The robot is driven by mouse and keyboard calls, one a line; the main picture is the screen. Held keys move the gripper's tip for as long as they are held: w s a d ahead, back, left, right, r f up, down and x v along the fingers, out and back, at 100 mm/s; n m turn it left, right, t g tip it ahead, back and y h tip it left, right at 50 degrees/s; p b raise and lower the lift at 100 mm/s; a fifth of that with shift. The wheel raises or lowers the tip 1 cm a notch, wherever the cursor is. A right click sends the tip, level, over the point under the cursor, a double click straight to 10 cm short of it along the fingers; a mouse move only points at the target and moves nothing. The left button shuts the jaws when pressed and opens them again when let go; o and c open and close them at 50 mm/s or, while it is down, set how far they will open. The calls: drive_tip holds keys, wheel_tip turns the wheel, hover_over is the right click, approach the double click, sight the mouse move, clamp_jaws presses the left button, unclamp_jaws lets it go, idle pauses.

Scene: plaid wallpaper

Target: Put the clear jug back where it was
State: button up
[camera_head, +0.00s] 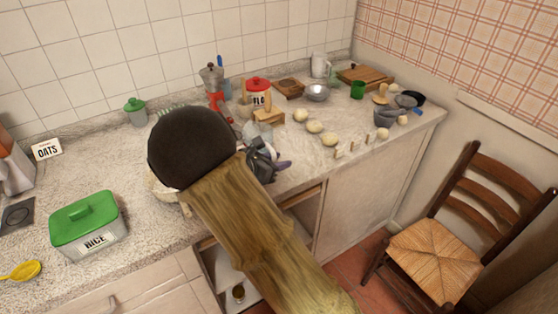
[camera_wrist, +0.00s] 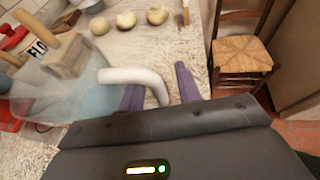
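The clear jug is a see-through, bluish vessel (camera_wrist: 65,98) at the left of the wrist view, with a thick white curved handle (camera_wrist: 137,76). My gripper (camera_wrist: 160,90) has its two purple fingers apart. The lower part of the handle lies between them, overlapping the left finger, with a narrow gap showing before the right finger. I take the gripper as open around the handle. In the head view my gripper (camera_head: 272,162) is over the counter's front edge. My arm hides much of the area there, and the jug is hard to make out.
A red-lidded flour tin (camera_head: 258,92) and wooden block (camera_head: 268,117) stand close behind the gripper. Several dough balls (camera_head: 315,127) lie to the right. A green-lidded rice box (camera_head: 88,225) is at left. An open space shows below the counter. A chair (camera_head: 440,250) stands right.

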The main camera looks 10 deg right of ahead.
drive_tip(key=v, duration=1.1)
drive_tip(key=shift+a, duration=0.2)
drive_tip(key=shift+s, duration=0.1)
drive_tip(key=s+d+f+m+g+y, duration=0.2)
drive_tip(key=s+d+m+y, duration=0.2)
drive_tip(key=m, duration=0.7)
drive_tip(key=s+d+f+m+g+y, duration=0.2)
drive_tip(key=s+d+m+y, duration=0.3)
drive_tip(key=s+m, duration=0.7)
drive_tip(key=s+y, duration=0.1)
drive_tip(key=y, duration=0.1)
drive_tip(key=shift+d+f+m+y, duration=0.3)
drive_tip(key=shift+f+y, duration=0.1)
drive_tip(key=shift+r+p, duration=0.15)
drive_tip(key=shift+p, duration=0.15)
